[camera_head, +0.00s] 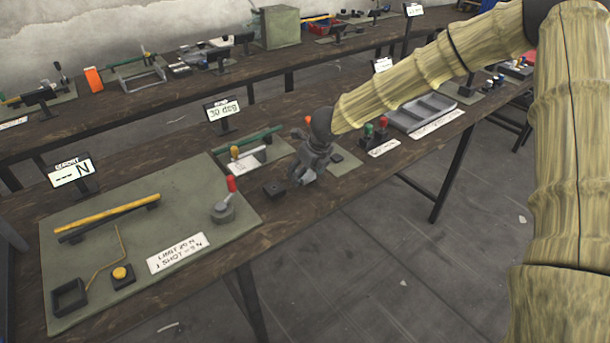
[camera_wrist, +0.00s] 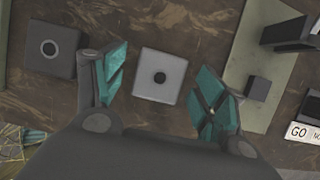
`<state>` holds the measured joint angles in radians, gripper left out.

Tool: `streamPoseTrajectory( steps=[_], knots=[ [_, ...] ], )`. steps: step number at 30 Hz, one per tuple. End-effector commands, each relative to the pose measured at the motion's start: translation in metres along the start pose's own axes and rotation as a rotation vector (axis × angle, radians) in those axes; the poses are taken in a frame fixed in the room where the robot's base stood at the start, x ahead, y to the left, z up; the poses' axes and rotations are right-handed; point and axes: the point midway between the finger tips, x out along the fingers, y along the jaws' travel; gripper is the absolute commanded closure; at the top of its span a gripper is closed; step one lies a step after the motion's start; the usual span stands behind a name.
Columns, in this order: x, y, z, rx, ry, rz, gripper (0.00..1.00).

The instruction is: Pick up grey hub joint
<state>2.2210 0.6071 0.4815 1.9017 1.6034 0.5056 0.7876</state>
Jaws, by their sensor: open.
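The grey hub joint (camera_wrist: 161,75) is a light grey square block with a dark round hole in its middle. In the wrist view it lies on the brown table between the two teal-padded fingers of my gripper (camera_wrist: 162,92), with a gap on each side. My gripper is open and points down over it. In the head view my gripper (camera_head: 303,176) is low over the table near its front edge, and I cannot make out the hub joint there. A darker square block with a ringed hole (camera_wrist: 50,49) lies left of the left finger; it also shows in the head view (camera_head: 275,188).
A green mat (camera_head: 205,207) with a red-handled lever (camera_head: 230,189) and a yellow bar lies left of my gripper. Red and green buttons (camera_head: 369,130) and a grey tray (camera_head: 420,112) stand to the right. A small dark cube (camera_wrist: 257,88) sits right of the right finger.

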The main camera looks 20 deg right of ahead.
Motion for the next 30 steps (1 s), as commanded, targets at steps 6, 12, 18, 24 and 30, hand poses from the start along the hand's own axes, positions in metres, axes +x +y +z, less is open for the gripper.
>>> streamPoseTrajectory(
  steps=[6,12,18,24,30],
  knots=[
    [0.000,0.000,0.000,0.000,0.000,0.000,0.54],
    [-0.001,0.000,0.000,0.000,0.000,0.000,0.77],
    [-0.001,0.000,0.000,0.000,-0.001,0.000,0.77],
    [-0.013,0.000,0.006,0.001,-0.003,0.000,0.77],
    [-0.048,-0.001,0.021,0.002,-0.004,-0.001,0.77]
  ],
)
